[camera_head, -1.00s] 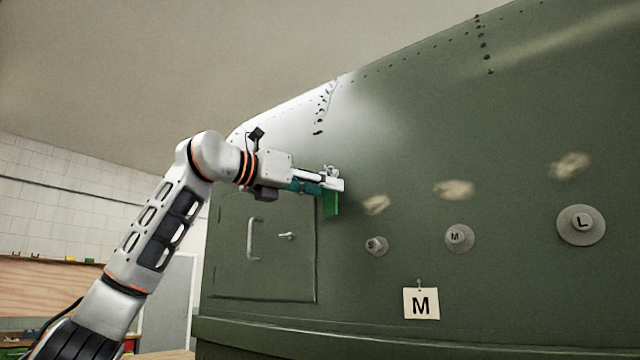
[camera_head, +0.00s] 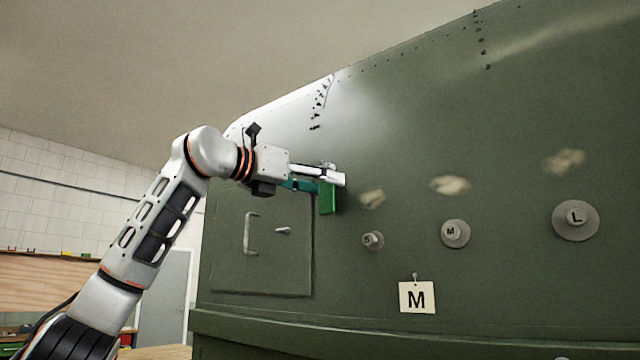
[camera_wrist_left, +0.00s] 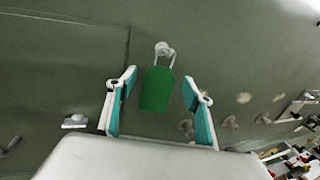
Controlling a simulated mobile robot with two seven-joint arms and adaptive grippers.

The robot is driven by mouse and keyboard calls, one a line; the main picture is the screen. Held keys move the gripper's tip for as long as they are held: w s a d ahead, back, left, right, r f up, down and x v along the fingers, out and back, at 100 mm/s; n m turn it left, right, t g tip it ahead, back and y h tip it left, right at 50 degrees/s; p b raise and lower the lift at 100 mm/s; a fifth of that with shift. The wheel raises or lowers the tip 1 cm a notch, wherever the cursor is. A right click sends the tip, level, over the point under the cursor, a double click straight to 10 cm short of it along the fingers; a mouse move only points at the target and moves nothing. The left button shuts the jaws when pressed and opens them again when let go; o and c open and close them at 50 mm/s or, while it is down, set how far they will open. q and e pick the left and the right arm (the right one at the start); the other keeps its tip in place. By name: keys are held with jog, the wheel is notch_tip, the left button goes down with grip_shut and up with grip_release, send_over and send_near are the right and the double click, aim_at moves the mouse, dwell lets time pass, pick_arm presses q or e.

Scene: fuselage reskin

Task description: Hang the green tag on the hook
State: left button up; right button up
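The green tag (camera_head: 328,198) hangs upright against the green fuselage wall. In the left wrist view the tag (camera_wrist_left: 157,90) hangs by a pale loop from a small white hook (camera_wrist_left: 163,48). My left gripper (camera_head: 332,182) is at the tag in the head view. In the left wrist view the two teal-padded fingers of my left gripper (camera_wrist_left: 160,98) stand wide apart, one on each side of the tag, with a gap to both edges. My right gripper is not identifiable in either view.
A hatch with a handle (camera_head: 249,234) and a latch (camera_head: 283,231) lies below my left arm. Round S (camera_head: 372,240), M (camera_head: 455,233) and L (camera_head: 576,220) knobs stick out to the right. A white M card (camera_head: 416,297) hangs below them.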

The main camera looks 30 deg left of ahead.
pick_arm(q)
jog(key=v, duration=1.2)
